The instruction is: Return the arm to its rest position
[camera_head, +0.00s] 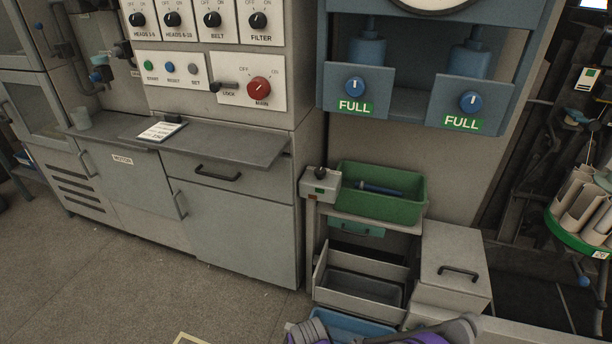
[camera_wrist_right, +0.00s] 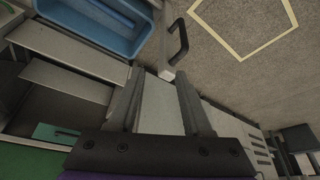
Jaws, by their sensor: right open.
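My right gripper (camera_wrist_right: 158,76) shows in the right wrist view with its two dark fingers apart and nothing held between them. A grey panel lies behind the gap, and a black bar handle (camera_wrist_right: 179,40) on a grey front is just beyond the fingertips, apart from them. In the head view, grey and purple links of my own arm (camera_head: 440,330) show at the bottom edge; I cannot make out a gripper there. My left gripper is in neither view.
An open grey drawer (camera_head: 322,286) stands below a green bin (camera_head: 425,196). A blue crate (camera_head: 350,325) is low in front; it also shows in the wrist view (camera_wrist_right: 128,47). A grey lidded box (camera_head: 455,252) stands right. Open floor (camera_head: 130,285) lies left.

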